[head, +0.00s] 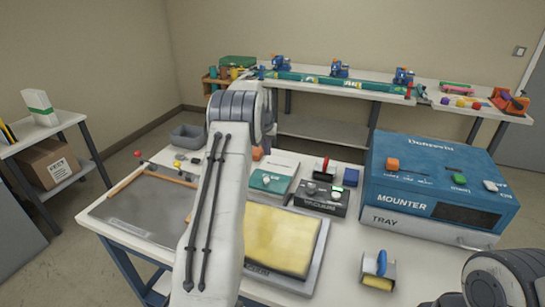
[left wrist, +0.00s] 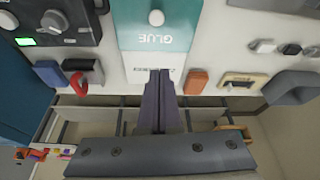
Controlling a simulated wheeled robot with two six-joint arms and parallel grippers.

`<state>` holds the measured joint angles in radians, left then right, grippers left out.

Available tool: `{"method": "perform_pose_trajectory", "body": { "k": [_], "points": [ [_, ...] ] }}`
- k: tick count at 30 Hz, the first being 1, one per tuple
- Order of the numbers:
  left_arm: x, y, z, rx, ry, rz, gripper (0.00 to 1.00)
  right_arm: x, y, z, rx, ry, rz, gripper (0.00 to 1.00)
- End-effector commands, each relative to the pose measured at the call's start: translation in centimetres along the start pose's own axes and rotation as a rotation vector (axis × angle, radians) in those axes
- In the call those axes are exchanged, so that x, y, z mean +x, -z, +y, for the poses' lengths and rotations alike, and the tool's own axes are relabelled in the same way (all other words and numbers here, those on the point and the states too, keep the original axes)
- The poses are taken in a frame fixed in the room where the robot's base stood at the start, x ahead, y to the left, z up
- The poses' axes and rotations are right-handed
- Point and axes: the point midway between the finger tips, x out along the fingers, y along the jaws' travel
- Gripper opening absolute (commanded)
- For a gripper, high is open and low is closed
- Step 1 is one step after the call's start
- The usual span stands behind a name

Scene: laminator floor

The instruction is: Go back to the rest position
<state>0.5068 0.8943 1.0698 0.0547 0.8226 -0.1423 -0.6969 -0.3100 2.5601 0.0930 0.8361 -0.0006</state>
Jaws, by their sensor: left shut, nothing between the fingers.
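My left arm rises from the bottom of the head view, over the work table (head: 405,200). I cannot tell the height of the fingertips above the table. Part of my right arm shows at the lower right of the head view; its gripper is out of frame.
A blue mounter box (head: 400,170) stands on the right. A yellow pad on a grey tray (head: 318,262), a control box (head: 318,197) and a blue-handled roller (head: 380,268) lie near my left arm. A grey bin (head: 188,135) is behind it. A long bench (head: 440,108) runs along the wall.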

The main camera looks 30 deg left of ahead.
Motion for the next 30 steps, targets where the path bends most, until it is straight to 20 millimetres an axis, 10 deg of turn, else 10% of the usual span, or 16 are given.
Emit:
{"method": "perform_pose_trajectory", "body": {
  "k": [9,16,24,30],
  "points": [
    [-0.9,-0.1,1.0,0.013,-0.006,-0.003,0.00,0.1,0.0,0.0,0.000,0.000,0.000,0.51],
    [-5.5,-3.6,12.1,0.156,-0.072,-0.044,0.00,0.1,0.0,0.0,0.000,0.000,0.000,0.51],
    [-14.1,-16.3,26.1,0.418,-0.171,-0.129,0.00,0.1,0.0,0.0,0.000,0.000,0.000,0.51],
    [-20.2,-29.7,30.5,0.635,-0.229,-0.199,0.00,0.1,0.0,0.0,0.000,0.000,0.000,0.51]
  ]
}}
